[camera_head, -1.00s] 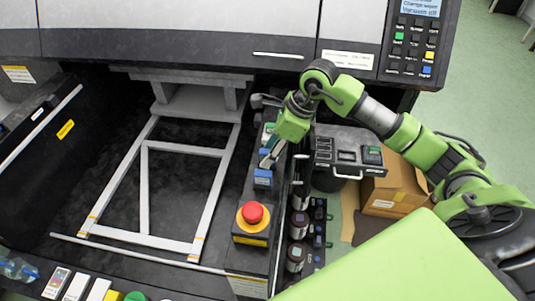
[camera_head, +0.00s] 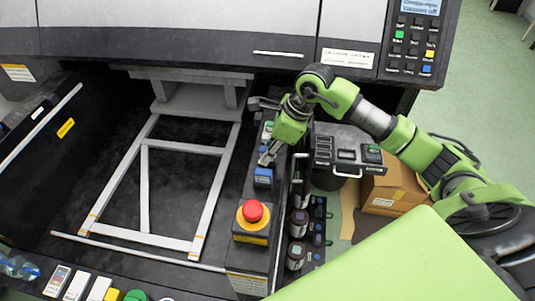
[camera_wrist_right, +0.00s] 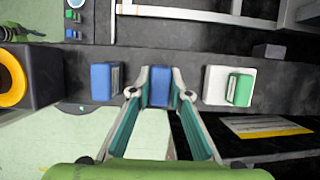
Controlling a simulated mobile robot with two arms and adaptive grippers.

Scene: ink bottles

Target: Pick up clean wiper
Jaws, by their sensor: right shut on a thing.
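My right gripper (camera_head: 265,159) points down over the dark narrow ledge right of the white frame. In the right wrist view its two fingers (camera_wrist_right: 159,87) are shut on a blue wiper block (camera_wrist_right: 160,94). I cannot tell whether this block is clear of the ledge. A second blue block (camera_wrist_right: 104,82) stands beside it on the left; in the head view it is in front of the gripper (camera_head: 263,177). A green block on a white base (camera_wrist_right: 239,90) is on the other side; it also shows behind the gripper (camera_head: 268,127). My left gripper is not in view.
A red emergency button (camera_head: 252,211) on a yellow base stands on the ledge in front. Several dark ink bottles (camera_head: 296,255) stand right of the ledge. A black box with a handle (camera_head: 346,155) and a cardboard box (camera_head: 395,190) are farther right. The printer (camera_head: 180,25) overhangs behind.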

